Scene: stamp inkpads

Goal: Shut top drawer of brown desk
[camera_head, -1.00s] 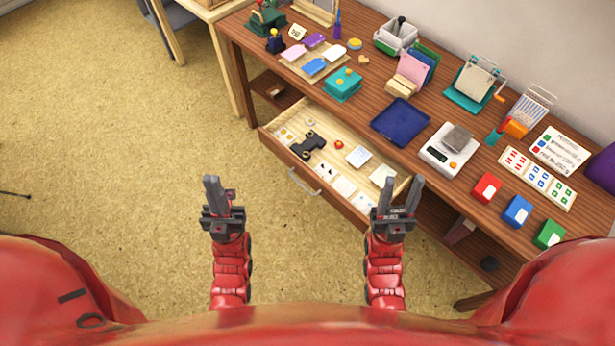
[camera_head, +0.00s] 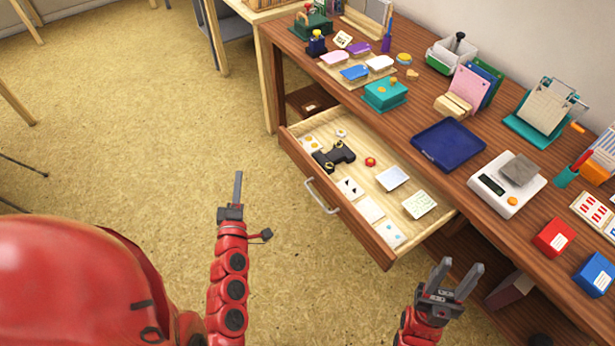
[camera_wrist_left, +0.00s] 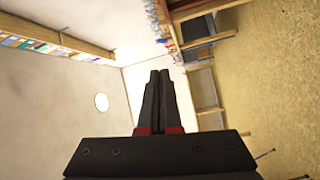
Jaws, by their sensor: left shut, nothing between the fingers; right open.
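The brown desk (camera_head: 395,125) runs diagonally across the right of the head view. Its top drawer (camera_head: 381,246) is pulled well out and shows a pale wood inside. A metal handle (camera_head: 321,197) is on its front. My left gripper (camera_head: 238,178) is shut and empty, pointing up in the picture, left of the handle and apart from it. It also shows shut in the left wrist view (camera_wrist_left: 158,80). My right gripper (camera_head: 460,272) is open and empty, to the right of the drawer's near corner, beside the desk's front.
The desktop holds a blue tray (camera_head: 448,146), a scale (camera_head: 507,185), a teal box (camera_head: 385,94) and colored boxes. The floor (camera_head: 150,130) left of the drawer is clear.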

